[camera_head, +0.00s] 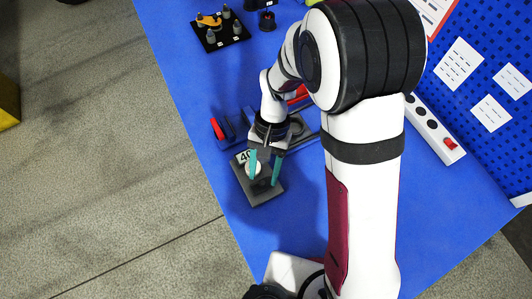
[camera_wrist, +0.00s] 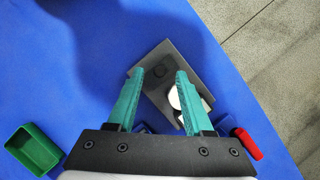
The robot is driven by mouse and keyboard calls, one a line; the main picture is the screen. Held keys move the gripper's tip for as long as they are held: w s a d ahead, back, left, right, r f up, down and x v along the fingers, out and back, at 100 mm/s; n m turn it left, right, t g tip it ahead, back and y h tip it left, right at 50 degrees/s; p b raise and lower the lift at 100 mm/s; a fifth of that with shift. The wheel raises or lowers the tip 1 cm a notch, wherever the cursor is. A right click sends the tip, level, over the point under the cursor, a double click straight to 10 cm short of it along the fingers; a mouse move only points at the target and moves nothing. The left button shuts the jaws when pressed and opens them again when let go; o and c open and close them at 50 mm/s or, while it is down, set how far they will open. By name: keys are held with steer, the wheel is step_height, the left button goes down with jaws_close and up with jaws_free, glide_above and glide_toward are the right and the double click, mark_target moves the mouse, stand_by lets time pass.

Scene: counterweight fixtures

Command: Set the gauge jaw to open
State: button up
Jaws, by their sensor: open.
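A dark grey gauge plate (camera_head: 262,194) lies on the blue table under my gripper (camera_head: 265,169), with a "40" label (camera_head: 245,157) near its upper edge. A white round part (camera_head: 253,168) stands on it, partly behind a finger. In the wrist view the same grey plate (camera_wrist: 172,55) shows a dark round mark, and the white part (camera_wrist: 178,98) sits beside the right finger. My gripper (camera_wrist: 160,74) is open, its teal fingers apart above the plate with nothing clearly held between them. The gauge jaw and its setting cannot be made out.
A blue-grey fixture with a red end (camera_head: 217,128) stands just behind the plate; the red end also shows in the wrist view (camera_wrist: 248,143). A green bin (camera_wrist: 35,148) is at lower left there. A black tray (camera_head: 221,38) of small parts stands farther back. A white switch strip (camera_head: 434,130) lies right.

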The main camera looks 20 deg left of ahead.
steer(key=v, duration=1.4)
steer(key=shift+r, duration=0.4)
steer(key=shift+w, duration=0.1)
